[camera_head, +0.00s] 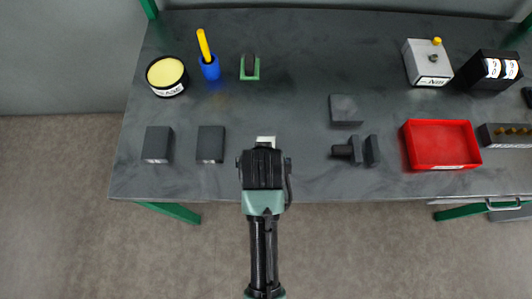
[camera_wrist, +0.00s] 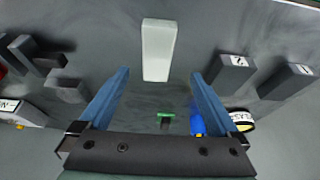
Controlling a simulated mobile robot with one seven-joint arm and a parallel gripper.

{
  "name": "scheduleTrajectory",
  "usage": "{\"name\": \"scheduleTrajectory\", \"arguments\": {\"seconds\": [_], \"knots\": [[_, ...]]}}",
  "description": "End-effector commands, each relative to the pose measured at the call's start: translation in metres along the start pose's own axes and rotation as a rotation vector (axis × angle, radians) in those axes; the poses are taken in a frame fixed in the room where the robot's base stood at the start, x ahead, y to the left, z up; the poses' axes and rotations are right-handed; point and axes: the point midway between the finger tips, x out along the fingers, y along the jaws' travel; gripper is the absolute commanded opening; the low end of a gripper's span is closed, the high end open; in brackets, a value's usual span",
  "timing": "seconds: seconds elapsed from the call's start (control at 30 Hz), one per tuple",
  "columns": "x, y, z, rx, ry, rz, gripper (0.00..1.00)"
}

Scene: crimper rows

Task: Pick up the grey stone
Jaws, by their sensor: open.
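A light grey oblong block (camera_wrist: 158,48), the likeliest grey stone, lies between and just beyond the fingertips in the wrist view. In the head view its pale end (camera_head: 266,140) shows near the table's front edge, the rest hidden under my arm. My gripper (camera_wrist: 160,74) is open, with its two blue fingers apart and nothing between them. It points down at the block, and I cannot tell the height gap. In the head view my gripper (camera_head: 264,152) shows only from above, with its fingers hidden.
Two dark blocks (camera_head: 158,145) (camera_head: 210,144) stand left on the table (camera_head: 290,105). A grey block (camera_head: 345,110), a dark clamp-like piece (camera_head: 356,151) and a red tray (camera_head: 410,147) are right. Behind are a green-based holder (camera_head: 250,68), blue cup (camera_head: 210,70) and yellow-topped tin (camera_head: 167,76).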

Motion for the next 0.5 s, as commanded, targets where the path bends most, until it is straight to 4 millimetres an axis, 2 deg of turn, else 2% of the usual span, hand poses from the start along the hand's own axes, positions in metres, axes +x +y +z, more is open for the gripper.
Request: {"name": "scheduleTrajectory", "arguments": {"seconds": [0.1,0.37,0.5], "knots": [[0.016,0.000,-0.001,0.000,0.000,0.000,0.97],[0.031,0.001,-0.002,0.000,0.001,0.000,0.97],[0.046,0.004,-0.004,0.002,0.002,0.000,0.97]]}}
